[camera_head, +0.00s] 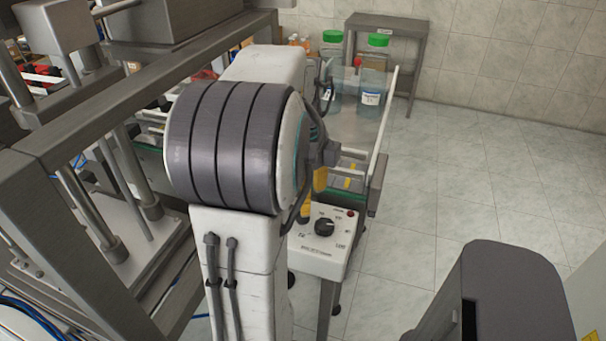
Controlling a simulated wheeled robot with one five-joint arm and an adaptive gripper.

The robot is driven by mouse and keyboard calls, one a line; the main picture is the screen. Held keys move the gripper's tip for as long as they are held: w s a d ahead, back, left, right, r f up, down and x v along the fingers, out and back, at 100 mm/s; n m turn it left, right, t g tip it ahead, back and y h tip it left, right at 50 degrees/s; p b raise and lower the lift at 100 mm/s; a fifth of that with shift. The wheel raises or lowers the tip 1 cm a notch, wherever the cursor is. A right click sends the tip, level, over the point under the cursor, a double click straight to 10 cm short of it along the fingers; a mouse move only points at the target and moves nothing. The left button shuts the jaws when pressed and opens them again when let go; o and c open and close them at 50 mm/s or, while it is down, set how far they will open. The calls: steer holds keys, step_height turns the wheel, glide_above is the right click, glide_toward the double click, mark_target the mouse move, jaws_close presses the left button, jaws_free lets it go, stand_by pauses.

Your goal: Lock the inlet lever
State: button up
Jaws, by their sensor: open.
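My gripper (312,196) shows partly beside my large grey-and-white arm joint, with dark fingers and yellow tips. It is open and I see nothing between the tips. It is in front of the conveyor with clear side walls (388,120) and just above the white control box (322,250) in the picture. A small red knob (358,63) shows at the far part of the conveyor, between two bottles. I cannot tell whether it belongs to the inlet lever. No lever is clearly visible, and my arm hides part of the machine.
The control box has a black dial (324,227) and a red button. A metal frame (85,125) with rods fills the left. A grey side table (388,27) stands behind.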

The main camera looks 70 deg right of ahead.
steer(key=shift+r, duration=2.4)
